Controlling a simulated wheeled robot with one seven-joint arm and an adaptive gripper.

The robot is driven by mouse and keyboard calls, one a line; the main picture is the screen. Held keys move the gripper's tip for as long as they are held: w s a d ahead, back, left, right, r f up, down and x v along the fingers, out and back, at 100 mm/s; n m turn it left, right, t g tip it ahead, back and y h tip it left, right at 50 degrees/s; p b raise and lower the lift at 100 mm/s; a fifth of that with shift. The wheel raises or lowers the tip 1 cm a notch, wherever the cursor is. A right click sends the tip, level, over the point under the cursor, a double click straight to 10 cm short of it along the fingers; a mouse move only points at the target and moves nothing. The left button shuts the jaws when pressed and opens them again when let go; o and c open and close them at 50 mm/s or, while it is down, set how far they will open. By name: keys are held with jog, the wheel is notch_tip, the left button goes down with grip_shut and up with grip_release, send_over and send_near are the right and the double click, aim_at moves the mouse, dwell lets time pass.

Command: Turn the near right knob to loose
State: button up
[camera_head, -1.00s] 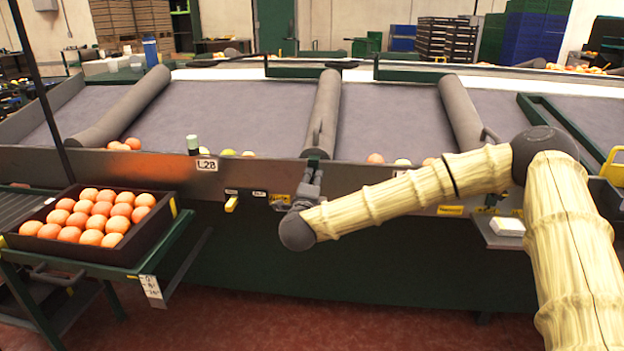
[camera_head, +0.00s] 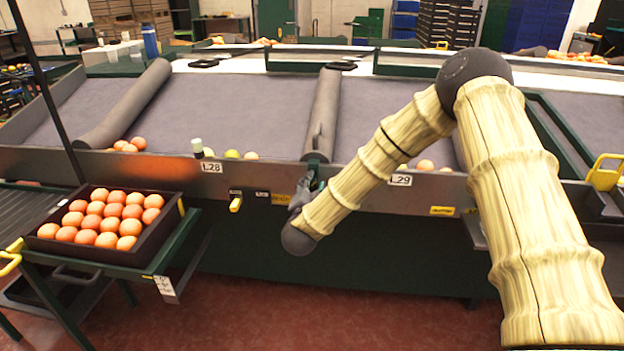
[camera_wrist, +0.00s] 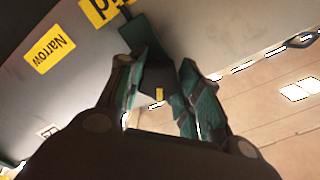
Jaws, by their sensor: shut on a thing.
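My gripper (camera_head: 303,192) is at the front panel below the end of the middle roller. In the wrist view its two fingers (camera_wrist: 160,92) are closed around a dark knob (camera_wrist: 158,77) with a small yellow mark. The fingers and wrist hide the knob in the head view. I cannot read the setting the knob points to. A yellow knob (camera_head: 235,204) sits on the panel to the left.
A dark crate of oranges (camera_head: 163,229) stands on a green stand at the left. Sloping grey belts (camera_head: 240,110) with a few fruits lie behind the panel. Red floor in front is clear.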

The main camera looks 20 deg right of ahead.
jog(key=n+p, duration=0.1)
jog(key=n, duration=0.1)
jog(key=n+p, duration=0.1)
jog(key=n, duration=0.1)
jog(key=shift+a+r, duration=0.1)
jog(key=shift+r, duration=0.1)
jog(key=shift+f+n+p, duration=0.1)
jog(key=shift+n+p, duration=0.4)
jog(key=shift+n, duration=0.3)
jog(key=shift+f, duration=0.1)
jog(key=o, duration=1.1)
jog(key=shift+s, duration=0.1)
jog(key=v, duration=1.1)
jog(key=shift+s+a, duration=0.15)
jog(key=shift+s, duration=0.2)
